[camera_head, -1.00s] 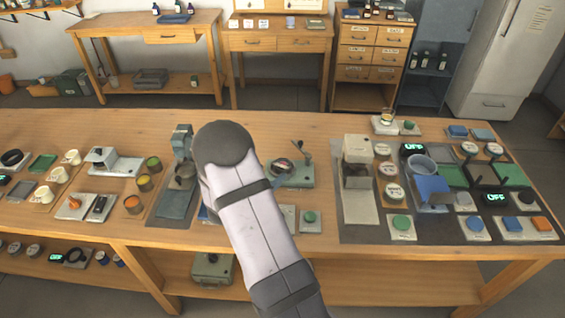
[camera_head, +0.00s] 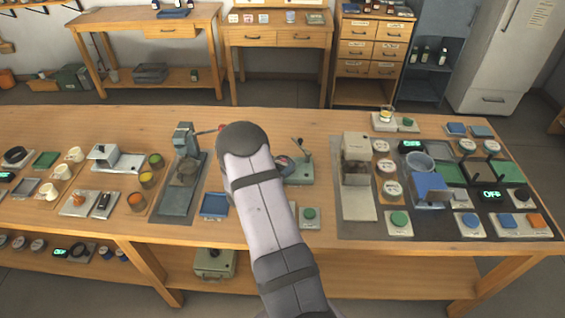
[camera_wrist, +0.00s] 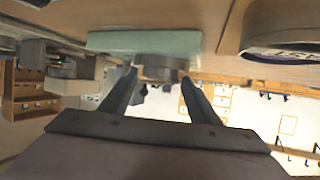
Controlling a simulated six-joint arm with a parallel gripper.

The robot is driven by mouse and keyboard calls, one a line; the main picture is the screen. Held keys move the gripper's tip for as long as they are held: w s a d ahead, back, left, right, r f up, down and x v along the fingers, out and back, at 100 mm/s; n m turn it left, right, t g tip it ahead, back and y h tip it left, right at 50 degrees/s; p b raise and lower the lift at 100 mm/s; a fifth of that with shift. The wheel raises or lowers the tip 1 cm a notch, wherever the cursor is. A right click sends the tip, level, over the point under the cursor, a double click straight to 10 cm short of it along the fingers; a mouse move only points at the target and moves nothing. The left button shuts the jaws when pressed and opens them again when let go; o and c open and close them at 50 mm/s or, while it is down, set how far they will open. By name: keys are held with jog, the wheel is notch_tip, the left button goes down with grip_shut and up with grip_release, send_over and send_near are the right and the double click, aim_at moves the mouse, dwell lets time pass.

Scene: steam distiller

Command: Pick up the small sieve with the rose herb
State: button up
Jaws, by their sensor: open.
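In the wrist view my gripper (camera_wrist: 158,78) is open, its two dark fingers on either side of a round grey metal piece (camera_wrist: 160,66). This piece sits against a pale green base (camera_wrist: 110,42). I cannot tell whether the fingers touch it, nor whether it is the small sieve; no rose herb shows. In the head view a round dark dish (camera_head: 284,162) is partly hidden behind my arm, on a grey-green stand (camera_head: 301,172) with an upright lever. My gripper is hidden behind the arm there.
A grey-green press (camera_head: 184,145) stands left of my arm, with a blue tray (camera_head: 214,205) in front. A green-button plate (camera_head: 309,216) and a grey machine (camera_head: 356,165) stand to the right. In the wrist view a large round labelled container (camera_wrist: 285,45) is near on the right.

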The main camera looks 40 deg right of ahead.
aim_at(279, 167)
jog(key=shift+d, duration=0.15)
jog(key=c, duration=1)
jog(key=shift+o, duration=0.2)
jog(key=shift+r, duration=0.1)
notch_tip(279, 167, up, 10)
jog(key=b, duration=0.1)
